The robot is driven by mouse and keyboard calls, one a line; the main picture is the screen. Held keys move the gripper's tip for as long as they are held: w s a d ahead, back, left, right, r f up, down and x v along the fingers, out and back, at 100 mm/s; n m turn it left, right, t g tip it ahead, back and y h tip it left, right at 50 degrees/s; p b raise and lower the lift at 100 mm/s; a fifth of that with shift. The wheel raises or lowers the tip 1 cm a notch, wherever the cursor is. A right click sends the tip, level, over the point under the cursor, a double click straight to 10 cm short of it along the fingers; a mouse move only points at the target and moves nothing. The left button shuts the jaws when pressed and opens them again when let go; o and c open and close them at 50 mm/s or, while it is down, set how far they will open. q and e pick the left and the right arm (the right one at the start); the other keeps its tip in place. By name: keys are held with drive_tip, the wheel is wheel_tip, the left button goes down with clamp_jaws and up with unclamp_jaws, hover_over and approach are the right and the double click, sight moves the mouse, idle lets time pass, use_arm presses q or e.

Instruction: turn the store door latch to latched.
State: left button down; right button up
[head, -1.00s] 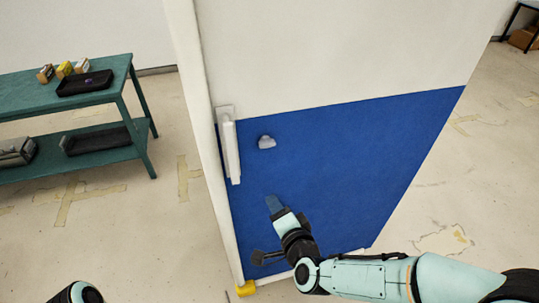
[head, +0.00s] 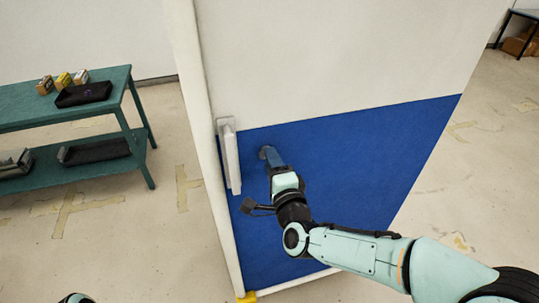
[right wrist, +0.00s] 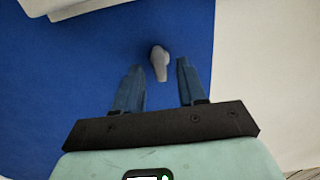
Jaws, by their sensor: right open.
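The store door is a tall panel, white above and blue (head: 350,170) below. The latch is a small grey turn piece on the blue part; it shows clearly in the right wrist view (right wrist: 159,62), with its narrow end toward my gripper. In the head view the latch (head: 263,152) is mostly hidden behind my fingers. My right gripper (head: 273,157) is open, its two blue fingers (right wrist: 159,72) on either side of the latch's line, the latch between the fingertips. Whether they touch it I cannot tell. My left gripper is out of view.
A long pale pull handle (head: 230,160) stands on the door just left of the latch. A green two-shelf table (head: 125,90) with a black tray (head: 83,95) and small boxes is at the left. The floor between is clear.

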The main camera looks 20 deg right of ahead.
drive_tip(key=shift+w, duration=1.1)
clamp_jaws()
